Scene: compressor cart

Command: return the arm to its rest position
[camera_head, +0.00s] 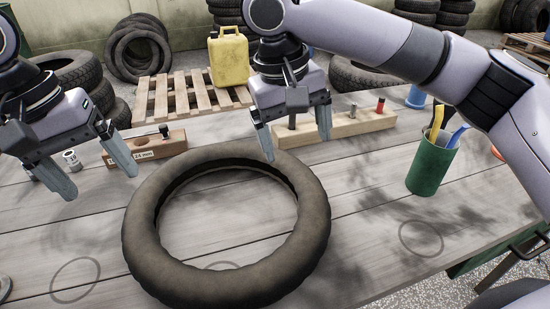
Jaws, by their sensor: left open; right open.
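My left gripper (103,182) hangs at the left above the table. Its fingers are apart with nothing between them. My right gripper (297,143) is open and empty. It hangs above the far rim of a black tyre (146,247) that lies flat on the table. My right arm reaches in from the right edge and crosses the upper right of the view. Whether the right fingertips touch the tyre or the block behind it, I cannot tell.
A wooden block (163,149) stands near the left gripper, beside a small white cylinder (72,160). A longer block (349,125) holds small parts, one red-topped. A green cup (430,168) with tools stands right. The table's right front (380,265) is clear.

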